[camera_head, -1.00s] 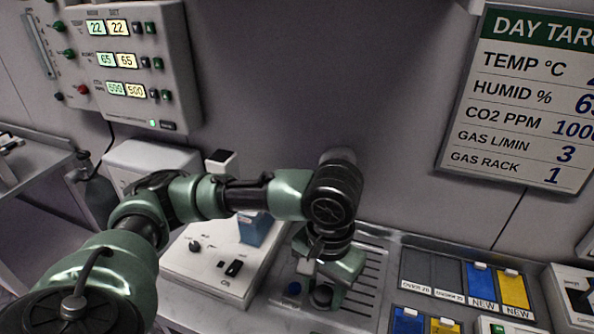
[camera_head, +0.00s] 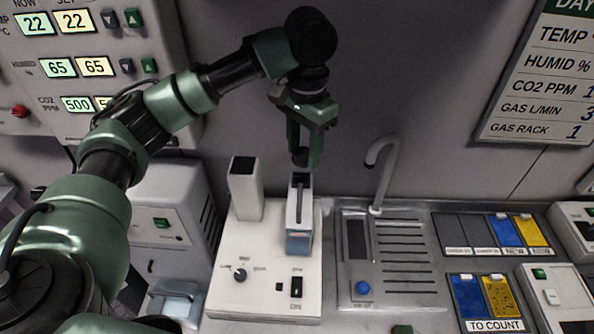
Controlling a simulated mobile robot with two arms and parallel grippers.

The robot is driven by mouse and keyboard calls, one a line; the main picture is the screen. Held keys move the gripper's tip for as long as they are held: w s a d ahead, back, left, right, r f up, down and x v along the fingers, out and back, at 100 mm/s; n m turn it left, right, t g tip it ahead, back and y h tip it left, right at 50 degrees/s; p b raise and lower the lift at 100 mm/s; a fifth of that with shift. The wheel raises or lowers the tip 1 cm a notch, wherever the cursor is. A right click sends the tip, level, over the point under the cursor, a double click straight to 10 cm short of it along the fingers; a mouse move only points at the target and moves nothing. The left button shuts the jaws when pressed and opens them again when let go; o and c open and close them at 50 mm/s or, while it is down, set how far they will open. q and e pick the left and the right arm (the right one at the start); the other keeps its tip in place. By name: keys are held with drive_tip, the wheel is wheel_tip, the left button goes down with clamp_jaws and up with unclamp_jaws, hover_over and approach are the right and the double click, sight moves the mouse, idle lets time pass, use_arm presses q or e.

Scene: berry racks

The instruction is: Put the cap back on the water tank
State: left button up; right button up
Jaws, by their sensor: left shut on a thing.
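The water tank (camera_head: 299,214) is a narrow, upright tank with a blue lower part. My left gripper (camera_head: 302,152) points down just above the tank's top. It is shut on a small dark thing, which looks like the cap (camera_head: 300,158); the fingers hide much of it. A small gap seems to show between it and the tank, but I cannot tell the exact alignment. My right gripper is not in view.
A white block-like column (camera_head: 246,188) with a dark top stands left of the tank. The white device (camera_head: 258,250) has a knob and a switch. A curved tap (camera_head: 388,165) and a ribbed drainboard (camera_head: 405,262) lie to the right. The wall is close behind.

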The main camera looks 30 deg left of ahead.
use_arm(q)
drive_tip(key=w+a+r+m+p, duration=0.25)
drive_tip(key=w+r, duration=0.25)
drive_tip(key=r, duration=0.3)
drive_tip(key=shift+n, duration=0.25)
drive_tip(key=f, duration=1)
drive_tip(key=f+p, duration=0.1)
drive_tip(key=f, duration=0.3)
drive_tip(key=shift+s+a+f, duration=0.1)
drive_tip(key=shift+a+f, duration=0.2)
drive_tip(key=shift+f, duration=0.1)
drive_tip(key=shift+f+p, duration=0.55)
drive_tip(key=shift+f, duration=1.95)
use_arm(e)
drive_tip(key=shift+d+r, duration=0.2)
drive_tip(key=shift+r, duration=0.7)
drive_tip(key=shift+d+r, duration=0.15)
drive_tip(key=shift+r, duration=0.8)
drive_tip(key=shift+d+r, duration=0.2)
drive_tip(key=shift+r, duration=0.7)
use_arm(q)
drive_tip(key=o, duration=1.3)
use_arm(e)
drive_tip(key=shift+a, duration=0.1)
